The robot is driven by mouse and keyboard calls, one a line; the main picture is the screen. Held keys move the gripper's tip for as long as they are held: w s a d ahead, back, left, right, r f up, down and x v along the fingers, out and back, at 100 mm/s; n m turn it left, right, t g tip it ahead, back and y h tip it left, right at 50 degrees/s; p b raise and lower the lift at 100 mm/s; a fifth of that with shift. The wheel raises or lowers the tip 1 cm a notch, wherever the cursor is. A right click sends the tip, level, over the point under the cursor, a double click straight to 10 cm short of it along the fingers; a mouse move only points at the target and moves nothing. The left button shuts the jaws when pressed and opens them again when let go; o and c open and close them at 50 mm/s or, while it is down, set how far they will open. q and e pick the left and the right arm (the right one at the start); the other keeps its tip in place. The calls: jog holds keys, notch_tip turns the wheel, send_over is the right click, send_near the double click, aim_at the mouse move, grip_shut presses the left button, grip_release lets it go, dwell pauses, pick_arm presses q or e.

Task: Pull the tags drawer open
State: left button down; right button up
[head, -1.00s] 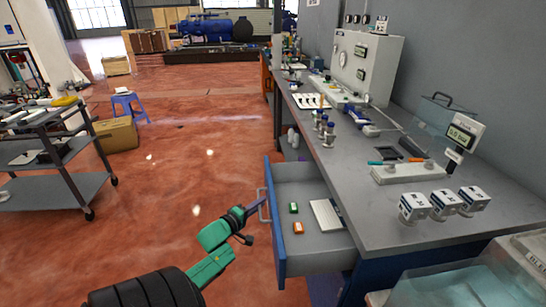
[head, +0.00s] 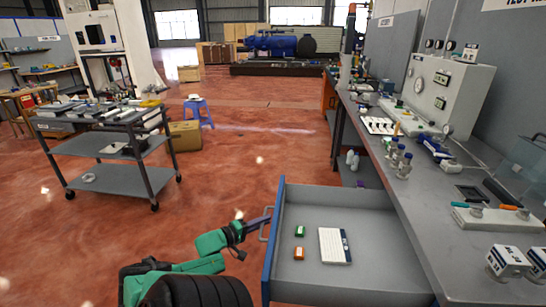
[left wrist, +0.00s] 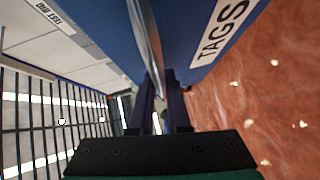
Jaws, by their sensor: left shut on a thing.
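The tags drawer (head: 376,267) stands well out from under the grey bench, its inside in plain view. Its blue front has a metal bar handle (head: 263,227), and the white TAGS label (left wrist: 222,33) shows in the left wrist view. My left gripper (head: 265,221) is shut on this handle at the outer side of the front. Its dark fingers (left wrist: 161,108) also show in the left wrist view, close to the blue front. Inside lie a green item (head: 300,232), an orange item (head: 299,254) and a white sheet-like item (head: 334,246). My right gripper is out of view.
The bench top (head: 425,225) beside the drawer carries bottles, a gauge panel (head: 440,92) and white boxes (head: 508,262). A grey cart (head: 112,180), a cardboard box (head: 185,136) and a blue stool (head: 198,112) stand to the left. Red floor is clear between cart and drawer.

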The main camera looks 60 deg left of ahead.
pick_arm(q)
jog(key=shift+s+a, duration=0.2)
jog(key=shift+s, duration=0.1)
jog(key=c, duration=0.9)
grip_release()
jog(key=p+v, duration=0.1)
jog(key=v, duration=1.3)
jog(key=shift+s, duration=0.25)
